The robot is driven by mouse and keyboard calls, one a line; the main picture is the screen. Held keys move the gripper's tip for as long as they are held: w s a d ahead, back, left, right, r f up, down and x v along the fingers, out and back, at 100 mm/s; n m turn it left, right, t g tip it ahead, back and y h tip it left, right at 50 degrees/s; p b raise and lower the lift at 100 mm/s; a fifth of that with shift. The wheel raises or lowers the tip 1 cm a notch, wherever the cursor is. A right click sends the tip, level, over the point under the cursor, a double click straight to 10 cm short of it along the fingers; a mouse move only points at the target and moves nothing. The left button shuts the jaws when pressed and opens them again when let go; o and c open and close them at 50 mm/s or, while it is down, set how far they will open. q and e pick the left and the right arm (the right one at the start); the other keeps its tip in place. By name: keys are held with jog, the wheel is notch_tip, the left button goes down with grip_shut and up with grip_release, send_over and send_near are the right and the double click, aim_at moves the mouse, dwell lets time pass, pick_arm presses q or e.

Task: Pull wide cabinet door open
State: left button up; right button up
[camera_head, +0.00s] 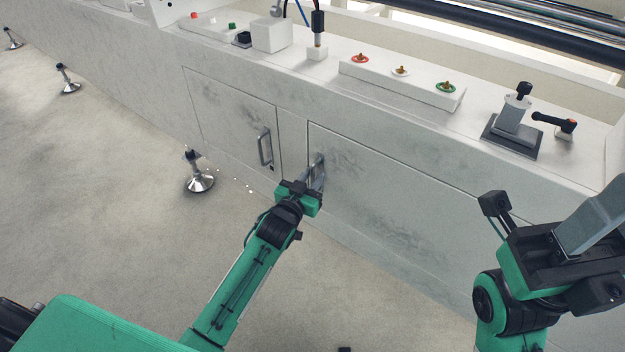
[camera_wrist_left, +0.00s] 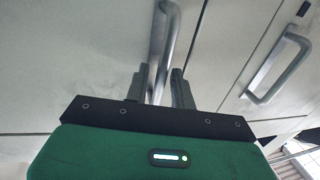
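The wide cabinet door (camera_head: 400,205) is a pale, scuffed panel in the long bench front, and it looks flush with its frame. Its grey bar handle (camera_head: 319,172) is near its left edge and also shows in the left wrist view (camera_wrist_left: 172,35). My left gripper (camera_head: 314,178) is at this handle. In the left wrist view its two grey fingers (camera_wrist_left: 160,82) stand close on either side of the bar and look shut on it. Part of the handle is hidden by the gripper. My right arm is at the lower right, away from the door; its finger gap does not show clearly.
A narrower door (camera_head: 225,115) with its own handle (camera_head: 265,147) is left of the wide door, shut. Levelling feet (camera_head: 199,180) stand on the floor at left. Coloured buttons (camera_head: 400,71) and a lever (camera_head: 514,112) sit on the bench top.

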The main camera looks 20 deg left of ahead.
pick_arm(q)
jog(key=shift+w, duration=0.1)
jog(key=shift+c, duration=0.5)
grip_shut()
